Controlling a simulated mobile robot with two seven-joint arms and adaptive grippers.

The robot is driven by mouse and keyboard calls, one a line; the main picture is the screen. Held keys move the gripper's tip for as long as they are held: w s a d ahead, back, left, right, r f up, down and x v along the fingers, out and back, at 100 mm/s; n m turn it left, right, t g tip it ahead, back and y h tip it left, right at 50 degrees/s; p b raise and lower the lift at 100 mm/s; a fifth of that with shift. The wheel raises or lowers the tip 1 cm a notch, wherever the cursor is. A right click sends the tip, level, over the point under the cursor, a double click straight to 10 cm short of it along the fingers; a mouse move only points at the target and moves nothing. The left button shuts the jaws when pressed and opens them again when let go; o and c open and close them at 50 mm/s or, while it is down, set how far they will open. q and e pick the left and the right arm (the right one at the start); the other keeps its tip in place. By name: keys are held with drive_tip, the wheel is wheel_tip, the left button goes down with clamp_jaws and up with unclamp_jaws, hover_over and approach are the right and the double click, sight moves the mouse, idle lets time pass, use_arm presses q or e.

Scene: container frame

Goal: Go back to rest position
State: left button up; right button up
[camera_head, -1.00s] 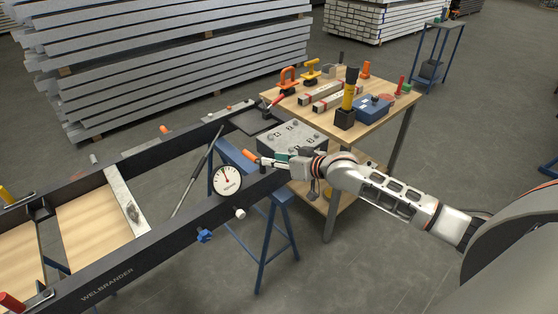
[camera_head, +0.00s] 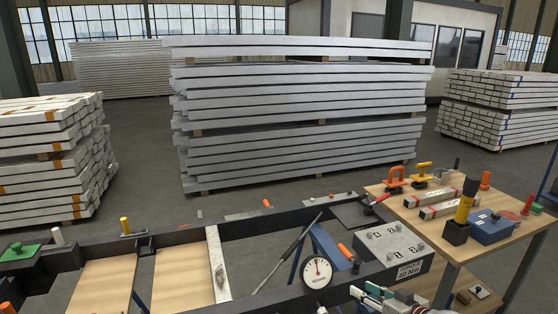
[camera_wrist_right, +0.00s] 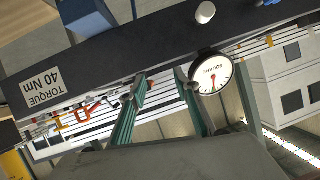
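My right gripper (camera_head: 362,291) shows at the bottom edge of the head view, just right of the round white dial gauge (camera_head: 316,268) and in front of the dark frame (camera_head: 270,300). Most of my right arm is cut off below. In the right wrist view, the two teal fingers of the gripper (camera_wrist_right: 160,80) stand apart with nothing between them. The dial gauge (camera_wrist_right: 211,75) shows beside the right finger there, and the frame's dark beam (camera_wrist_right: 110,55) crosses above the fingertips. My left gripper is not in view.
A grey box labelled 40 Nm (camera_head: 385,250) stands right of the gauge. A wooden workbench (camera_head: 495,252) holds clamps, a blue box (camera_head: 491,227) and a yellow-black tool (camera_head: 464,208). Grey beam stacks (camera_head: 300,125) fill the back. Open floor (camera_head: 150,180) lies behind the frame.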

drive_tip(key=s+a+f+h, duration=0.1)
drive_tip(key=s+a+f, duration=0.1)
drive_tip(key=s+f, duration=0.3)
drive_tip(key=s+a+f+n+g, duration=0.1)
drive_tip(key=s+f, duration=0.4)
drive_tip(key=s, duration=0.8)
drive_tip(key=s+a+f+h, duration=0.1)
drive_tip(key=s+a+f, duration=0.3)
drive_tip(key=s, duration=0.6)
drive_tip(key=shift+f+n+h, duration=0.3)
drive_tip(key=shift+f, duration=0.45)
drive_tip(key=shift+a, duration=0.15)
